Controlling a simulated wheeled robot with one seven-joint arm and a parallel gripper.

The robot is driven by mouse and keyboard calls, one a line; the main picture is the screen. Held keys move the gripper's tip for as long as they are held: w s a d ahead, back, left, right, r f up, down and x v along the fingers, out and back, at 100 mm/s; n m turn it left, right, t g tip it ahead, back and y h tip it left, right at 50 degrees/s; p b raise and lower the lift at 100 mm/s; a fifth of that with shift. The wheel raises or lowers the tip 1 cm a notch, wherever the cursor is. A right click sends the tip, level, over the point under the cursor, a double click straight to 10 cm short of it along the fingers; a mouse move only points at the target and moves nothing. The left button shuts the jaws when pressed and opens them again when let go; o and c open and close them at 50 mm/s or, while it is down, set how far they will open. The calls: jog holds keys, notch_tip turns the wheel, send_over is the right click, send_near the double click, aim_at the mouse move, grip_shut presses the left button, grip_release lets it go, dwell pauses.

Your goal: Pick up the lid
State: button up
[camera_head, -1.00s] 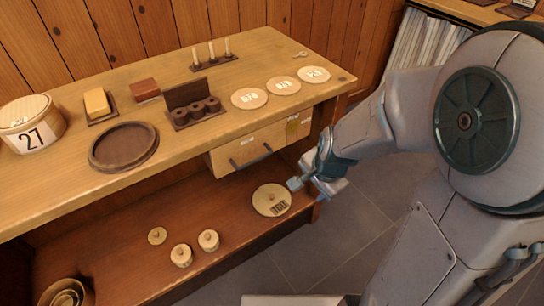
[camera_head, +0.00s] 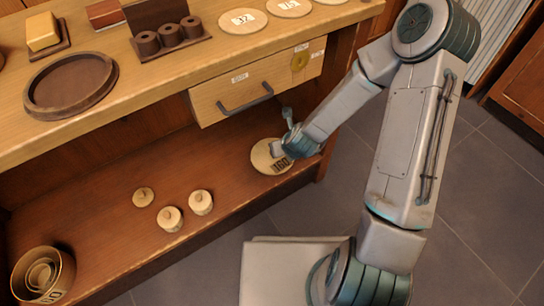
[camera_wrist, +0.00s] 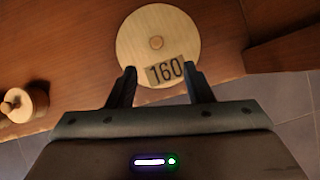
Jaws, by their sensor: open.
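The lid (camera_head: 264,157) is a flat, round, pale wooden disc marked 160, lying on the lower shelf near its right end. My gripper (camera_wrist: 161,72) is open and empty.
Small knobbed wooden pots (camera_head: 170,218) and a small lid (camera_head: 143,197) stand left on the lower shelf (camera_head: 110,240). Nested bowls (camera_head: 42,275) are at its left end. A drawer (camera_head: 235,95) and the worktop overhang the shelf.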

jog(key=b+x, duration=0.2)
jog(key=x, duration=0.4)
jog(key=shift+w+f, duration=0.15)
jog(key=shift+f, duration=0.25)
jog(key=shift+a+b+x, duration=0.15)
jog(key=shift+b+x, duration=0.75)
jog(key=shift+x, duration=0.4)
jog(key=shift+a+b+x, duration=0.15)
jog(key=shift+b+x, duration=0.7)
jog(key=shift+x, duration=0.5)
jog(key=shift+r, duration=0.1)
grip_shut()
